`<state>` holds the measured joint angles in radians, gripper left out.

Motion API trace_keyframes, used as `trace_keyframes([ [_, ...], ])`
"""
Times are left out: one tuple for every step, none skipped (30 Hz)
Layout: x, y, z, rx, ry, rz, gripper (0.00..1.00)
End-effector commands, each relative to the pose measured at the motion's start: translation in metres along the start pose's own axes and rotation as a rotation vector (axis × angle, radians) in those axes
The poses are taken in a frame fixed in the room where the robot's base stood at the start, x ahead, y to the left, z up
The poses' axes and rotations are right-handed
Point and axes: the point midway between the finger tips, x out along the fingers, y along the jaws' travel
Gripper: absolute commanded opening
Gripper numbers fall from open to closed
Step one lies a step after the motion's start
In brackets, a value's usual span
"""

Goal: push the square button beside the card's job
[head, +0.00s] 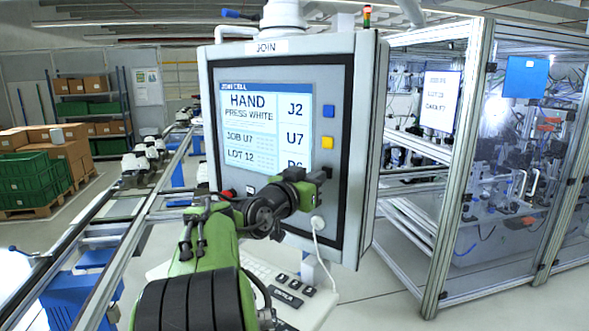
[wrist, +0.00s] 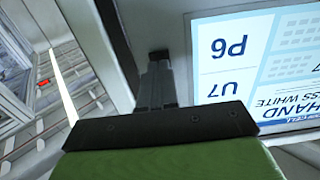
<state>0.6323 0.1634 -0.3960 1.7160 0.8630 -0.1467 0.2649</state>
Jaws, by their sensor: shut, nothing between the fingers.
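The grey control panel (head: 345,200) carries a lit screen (head: 262,118) reading HAND, PRESS WHITE, JOB U7 and LOT 12. Its right column lists J2, U7 and P6, from top to bottom. My gripper (head: 323,174) is shut and empty, close in front of the panel at the P6 row. It hides whatever is beside P6. In the wrist view my gripper (wrist: 157,70) points at the panel beside the upside-down P6; I cannot tell whether it touches.
A white paper card (head: 440,100) hangs on the framed machine cell at right; its text is too small to read surely. A small white button (head: 250,190) sits below the screen. A keyboard shelf (head: 310,305) juts out under the panel. A conveyor (head: 130,215) runs at left.

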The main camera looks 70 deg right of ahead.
Motion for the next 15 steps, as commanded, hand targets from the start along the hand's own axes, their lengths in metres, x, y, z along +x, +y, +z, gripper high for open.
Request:
trace_keyframes([
  [0.0, 0.0, -0.0005, 0.0, 0.0, 0.0, 0.0],
  [0.0001, 0.0, -0.0006, 0.0, 0.0, 0.0, 0.0],
  [0.0004, 0.0, -0.0006, 0.0, 0.0, 0.0, 0.0],
  [0.0007, 0.0, -0.0007, 0.0, 0.0, 0.0, 0.0],
  [0.0012, 0.0, -0.0007, 0.0, 0.001, 0.0, 0.0],
  [0.0018, -0.0001, -0.0008, 0.001, 0.001, 0.0, 0.0],
  [0.0023, -0.0001, -0.0008, 0.001, 0.001, 0.0, 0.0],
  [0.0027, -0.0002, -0.0009, 0.001, 0.001, 0.0, 0.0],
  [0.0033, -0.0003, -0.0009, 0.001, 0.001, -0.001, 0.0],
  [0.0038, -0.0003, -0.0009, 0.001, 0.001, -0.001, 0.0],
  [0.0042, -0.0004, -0.001, 0.001, 0.001, -0.001, 0.0],
  [0.0048, -0.0004, -0.001, 0.001, 0.001, -0.001, 0.0],
  [0.0053, -0.0004, -0.001, 0.001, 0.001, 0.0, 0.0],
  [0.0057, -0.0004, -0.001, 0.001, 0.001, 0.0, 0.0],
  [0.0063, -0.0004, -0.001, 0.001, 0.001, 0.0, 0.0],
])
